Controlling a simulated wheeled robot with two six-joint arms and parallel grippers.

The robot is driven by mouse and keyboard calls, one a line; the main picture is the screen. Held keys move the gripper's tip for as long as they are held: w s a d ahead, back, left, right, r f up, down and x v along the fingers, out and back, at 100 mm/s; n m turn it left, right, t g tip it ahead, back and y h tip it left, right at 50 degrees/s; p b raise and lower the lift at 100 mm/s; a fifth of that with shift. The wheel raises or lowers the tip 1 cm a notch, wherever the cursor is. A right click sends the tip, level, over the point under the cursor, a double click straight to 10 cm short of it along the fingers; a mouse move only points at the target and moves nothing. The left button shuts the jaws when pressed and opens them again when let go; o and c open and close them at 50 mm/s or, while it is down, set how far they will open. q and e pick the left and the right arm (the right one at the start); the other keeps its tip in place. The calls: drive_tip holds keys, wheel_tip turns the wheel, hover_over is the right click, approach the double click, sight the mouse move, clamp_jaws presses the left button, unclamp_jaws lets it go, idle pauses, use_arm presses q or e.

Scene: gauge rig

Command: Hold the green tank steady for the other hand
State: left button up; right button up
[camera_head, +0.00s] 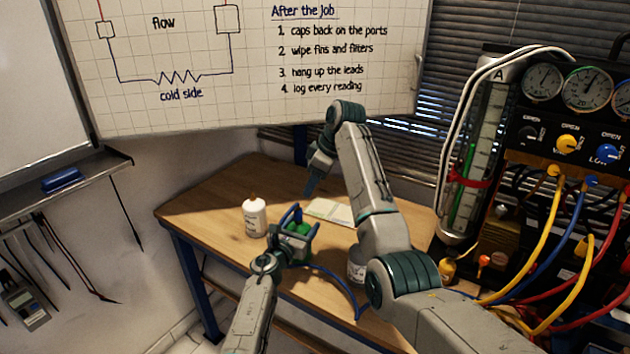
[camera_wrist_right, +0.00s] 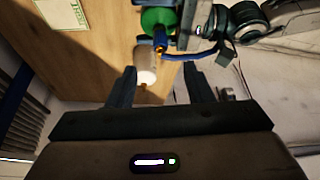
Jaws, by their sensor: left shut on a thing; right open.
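The green tank (camera_head: 301,228) is above the wooden table, partly hidden by my left gripper (camera_head: 296,222). My left gripper is shut on it. In the right wrist view the green tank (camera_wrist_right: 158,20) shows at the top, with a blue fitting below it and the left gripper's fingers beside it. My right gripper (camera_head: 311,188) is above and behind the tank in the head view, apart from it. In the right wrist view the right gripper (camera_wrist_right: 160,88) is open, its two fingers apart with nothing between them.
A white bottle (camera_head: 255,217) stands on the table (camera_head: 215,205) left of the tank. A blue hose (camera_head: 343,284) curves to the right. The gauge rig (camera_head: 575,120) with coloured hoses fills the right side.

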sight(300, 209)
drive_tip(key=x, duration=1.1)
drive_tip(key=shift+a+f, duration=0.2)
drive_tip(key=shift+f, duration=0.05)
clamp_jaws()
